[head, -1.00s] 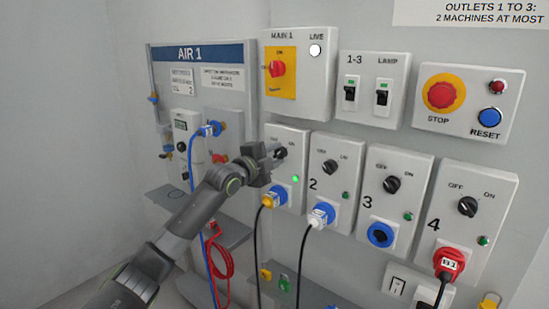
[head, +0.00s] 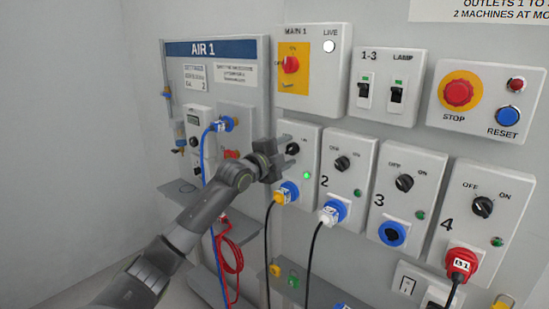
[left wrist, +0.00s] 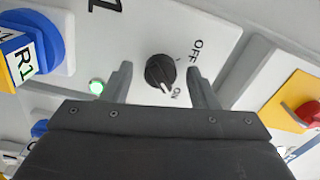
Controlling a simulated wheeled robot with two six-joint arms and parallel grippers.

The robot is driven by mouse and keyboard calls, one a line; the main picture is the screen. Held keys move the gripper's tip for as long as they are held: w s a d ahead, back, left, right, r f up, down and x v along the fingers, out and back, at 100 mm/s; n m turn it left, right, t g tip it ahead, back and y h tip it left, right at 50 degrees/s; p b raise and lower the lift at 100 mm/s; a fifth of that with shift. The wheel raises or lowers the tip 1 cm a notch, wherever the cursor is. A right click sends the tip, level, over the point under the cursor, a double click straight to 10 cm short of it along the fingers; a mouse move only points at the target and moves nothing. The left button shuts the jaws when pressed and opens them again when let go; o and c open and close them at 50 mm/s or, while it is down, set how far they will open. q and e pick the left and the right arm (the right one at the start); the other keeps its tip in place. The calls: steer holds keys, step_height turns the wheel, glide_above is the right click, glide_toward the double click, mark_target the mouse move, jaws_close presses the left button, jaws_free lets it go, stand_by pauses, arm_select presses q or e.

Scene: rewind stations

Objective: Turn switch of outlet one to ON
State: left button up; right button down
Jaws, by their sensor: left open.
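Outlet one (head: 308,150) is a pale box on the wall panel, partly hidden by my left gripper. Its black rotary switch (head: 293,149) also shows in the left wrist view (left wrist: 160,71), with its pointer mark toward ON. A green lamp (head: 306,175) is lit on this box, also in the left wrist view (left wrist: 96,87). My left gripper (head: 290,155) is open in front of the box. In the left wrist view its fingers (left wrist: 160,76) stand on either side of the switch, with gaps beside it. Contact is not visible. My right gripper is not in view.
A yellow plug (head: 281,196) with a black cable sits in outlet one's socket, just below my gripper. Outlets two (head: 337,190), three (head: 392,218) and four (head: 475,235) stand to the right. The main switch box (head: 322,75) is above. The AIR 1 panel (head: 248,80) is left.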

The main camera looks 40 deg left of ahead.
arm_select(q)
steer(key=s+a+p, duration=0.1)
steer(key=s+p, duration=1.4)
steer(key=s, duration=0.2)
steer(key=shift+s+a, duration=0.15)
stand_by(0.6)
